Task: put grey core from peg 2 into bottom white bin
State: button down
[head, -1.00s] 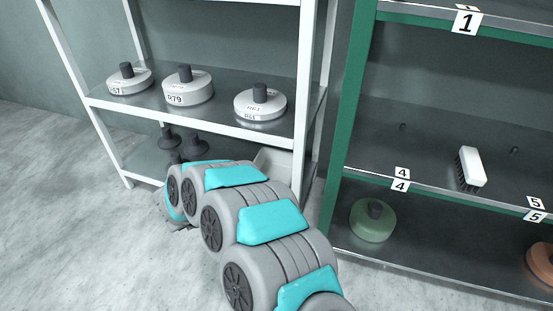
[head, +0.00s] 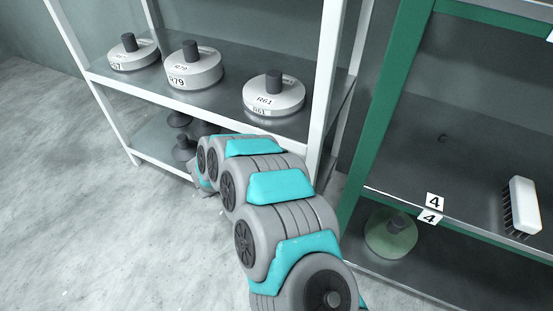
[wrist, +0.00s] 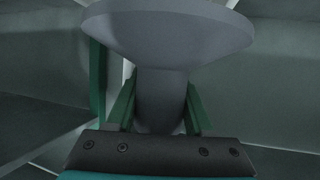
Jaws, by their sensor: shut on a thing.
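In the wrist view my gripper (wrist: 158,108) is shut on a grey core (wrist: 165,30). The core's narrow stem sits between the green fingers, and its wide round flange shows beyond them. In the head view my arm hides both gripper and core, which are low by the bottom shelf (head: 150,158) of the white rack. The bottom white bin cannot be made out now because my arm covers that part of the shelf. Peg 2 is not in view.
White spools marked R79 (head: 192,68) and R61 (head: 273,96) stand on the rack's upper shelf. Dark cores (head: 184,148) stand on the bottom shelf. The green rack at right holds a brush (head: 524,205) and a green spool (head: 390,235). The floor at left is clear.

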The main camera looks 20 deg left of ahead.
jog(key=shift+f, duration=1.95)
jog(key=shift+f, duration=0.1)
jog(key=shift+f+b, duration=0.25)
jog(key=shift+b, duration=0.05)
jog(key=shift+c, duration=1.4)
grip_release()
jog(key=shift+r, duration=0.15)
jog(key=shift+r+p, duration=0.3)
jog(key=shift+r, duration=0.05)
jog(key=v, duration=1.2)
jog(key=shift+f, duration=0.2)
